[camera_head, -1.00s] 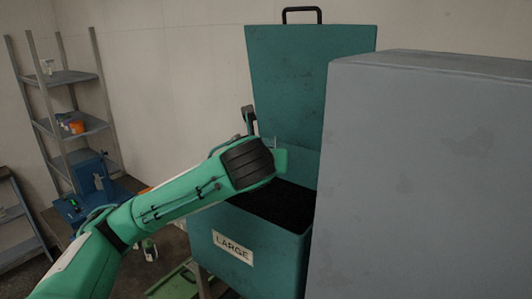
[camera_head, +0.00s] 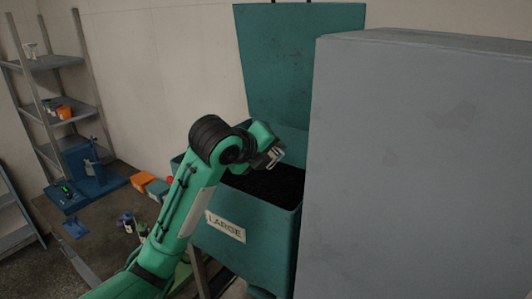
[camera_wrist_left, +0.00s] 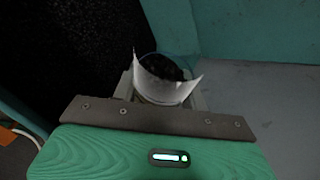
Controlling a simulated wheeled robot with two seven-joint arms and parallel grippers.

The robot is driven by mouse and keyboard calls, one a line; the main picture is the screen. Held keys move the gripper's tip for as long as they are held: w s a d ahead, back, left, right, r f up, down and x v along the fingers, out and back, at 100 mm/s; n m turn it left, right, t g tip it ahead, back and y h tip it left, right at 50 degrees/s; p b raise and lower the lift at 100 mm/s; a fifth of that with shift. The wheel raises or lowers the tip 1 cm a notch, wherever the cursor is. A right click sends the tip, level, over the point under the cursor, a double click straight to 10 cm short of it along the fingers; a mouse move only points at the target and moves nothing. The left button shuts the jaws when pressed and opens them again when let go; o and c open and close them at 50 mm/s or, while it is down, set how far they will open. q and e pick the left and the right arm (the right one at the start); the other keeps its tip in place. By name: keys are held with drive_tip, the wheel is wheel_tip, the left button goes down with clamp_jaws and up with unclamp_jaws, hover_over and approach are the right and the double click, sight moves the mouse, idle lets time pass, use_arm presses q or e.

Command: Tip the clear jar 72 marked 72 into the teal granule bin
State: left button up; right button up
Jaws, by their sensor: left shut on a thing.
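The teal granule bin (camera_head: 270,222) stands in the middle of the head view with a LARGE label on its front; its lid (camera_head: 300,65) is up and dark granules lie inside. My left gripper (camera_head: 274,156) is over the bin's opening, pointing right and down. In the left wrist view it is shut on the clear jar (camera_wrist_left: 160,92), which has a white curved label and dark granules showing inside. The number on the jar is not readable, and its exact tilt is hard to tell. The bin's dark granules (camera_wrist_left: 70,45) show left of the jar there. My right gripper is out of view.
A large grey cabinet (camera_head: 420,160) stands close on the bin's right. Shelving (camera_head: 60,105), a blue device (camera_head: 90,175) and an orange box (camera_head: 143,181) are at the left.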

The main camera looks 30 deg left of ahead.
use_arm(q)
drive_tip(key=n+h, duration=0.2)
drive_tip(key=h, duration=0.1)
drive_tip(key=shift+d+f+n, duration=0.1)
drive_tip(key=shift+d+n, duration=0.1)
drive_tip(key=shift+n, duration=0.2)
drive_tip(key=shift+a+f+n+t+h+b, duration=0.1)
drive_tip(key=shift+f+n+t+h+b, duration=0.05)
drive_tip(key=shift+n+t+h+b, duration=0.25)
drive_tip(key=shift+a+r+n+t+h, duration=0.3)
drive_tip(key=shift+a+r+n+h, duration=0.15)
drive_tip(key=shift+n+h, duration=0.45)
drive_tip(key=shift+a+r+n+t+h, duration=0.2)
drive_tip(key=shift+r+n+t+h, duration=0.15)
drive_tip(key=shift+r+n, duration=0.3)
idle(0.7)
drive_tip(key=shift+d+f+m+g+y+p, duration=0.2)
drive_tip(key=shift+m+g+y, duration=0.1)
drive_tip(key=shift+m+y, duration=0.2)
drive_tip(key=shift+d+f+m+g+y+p, duration=0.15)
drive_tip(key=shift+d+m+g+y, duration=0.15)
drive_tip(key=shift+m, duration=0.25)
drive_tip(key=shift+f, duration=0.2)
drive_tip(key=shift+d, duration=0.1)
